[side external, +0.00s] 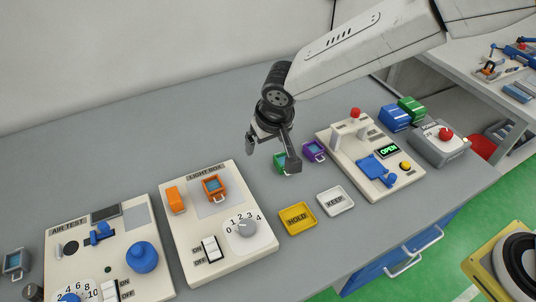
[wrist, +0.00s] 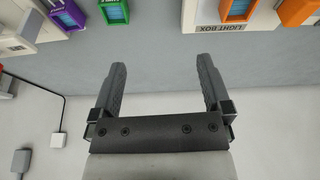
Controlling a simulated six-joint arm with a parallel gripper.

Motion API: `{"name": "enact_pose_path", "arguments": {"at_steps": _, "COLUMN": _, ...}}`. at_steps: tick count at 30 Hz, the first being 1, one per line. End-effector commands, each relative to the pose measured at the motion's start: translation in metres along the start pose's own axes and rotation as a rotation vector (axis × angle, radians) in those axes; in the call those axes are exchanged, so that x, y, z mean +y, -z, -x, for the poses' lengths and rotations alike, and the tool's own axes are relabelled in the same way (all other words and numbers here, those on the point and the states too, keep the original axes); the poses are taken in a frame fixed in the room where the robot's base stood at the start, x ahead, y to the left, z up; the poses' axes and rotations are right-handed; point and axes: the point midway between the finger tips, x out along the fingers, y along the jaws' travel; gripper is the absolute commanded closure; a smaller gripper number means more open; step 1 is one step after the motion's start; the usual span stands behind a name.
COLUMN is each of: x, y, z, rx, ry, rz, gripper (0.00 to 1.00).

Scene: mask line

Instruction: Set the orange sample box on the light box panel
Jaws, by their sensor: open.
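The orange sample box (side external: 213,187) sits on the pale panel of the light box (side external: 180,238), near its top edge. It also shows at the top of the wrist view (wrist: 238,8), partly cut off. My gripper (side external: 272,156) is open and empty. It is up and to the right of the orange box, in front of the green sample box in the side view. In the wrist view my gripper's two fingers (wrist: 162,75) stand wide apart with only bare table and wall beyond them.
A green sample box (side external: 281,162) and a purple one (side external: 314,151) stand right of the light box. A yellow HOLD tray (side external: 297,219) and a white KEEP tray (side external: 335,201) lie in front. The AIR TEST unit (side external: 125,262) is at left. The back of the table is clear.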

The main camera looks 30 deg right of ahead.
Motion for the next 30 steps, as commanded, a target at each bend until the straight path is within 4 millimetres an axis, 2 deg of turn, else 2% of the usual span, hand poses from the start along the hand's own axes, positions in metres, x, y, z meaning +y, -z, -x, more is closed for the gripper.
{"name": "enact_pose_path", "arguments": {"at_steps": 1, "x": 0.025, "y": -0.003, "z": 0.004, "rx": -0.010, "ry": -0.002, "rz": -0.010, "gripper": 0.01}}
{"name": "enact_pose_path", "arguments": {"at_steps": 6, "x": 0.094, "y": -0.026, "z": 0.016, "rx": -0.042, "ry": -0.001, "rz": -0.015, "gripper": 0.01}}
{"name": "enact_pose_path", "arguments": {"at_steps": 11, "x": 0.152, "y": -0.059, "z": 0.027, "rx": -0.064, "ry": 0.001, "rz": -0.025, "gripper": 0.01}}
{"name": "enact_pose_path", "arguments": {"at_steps": 15, "x": 0.194, "y": -0.095, "z": 0.037, "rx": -0.075, "ry": 0.003, "rz": -0.035, "gripper": 0.01}}
{"name": "enact_pose_path", "arguments": {"at_steps": 19, "x": 0.224, "y": -0.129, "z": 0.045, "rx": -0.082, "ry": 0.003, "rz": -0.045, "gripper": 0.01}}
{"name": "enact_pose_path", "arguments": {"at_steps": 24, "x": 0.244, "y": -0.162, "z": 0.050, "rx": -0.087, "ry": 0.002, "rz": -0.052, "gripper": 0.01}}
{"name": "enact_pose_path", "arguments": {"at_steps": 30, "x": 0.250, "y": -0.175, "z": 0.052, "rx": -0.089, "ry": 0.001, "rz": -0.052, "gripper": 0.01}}
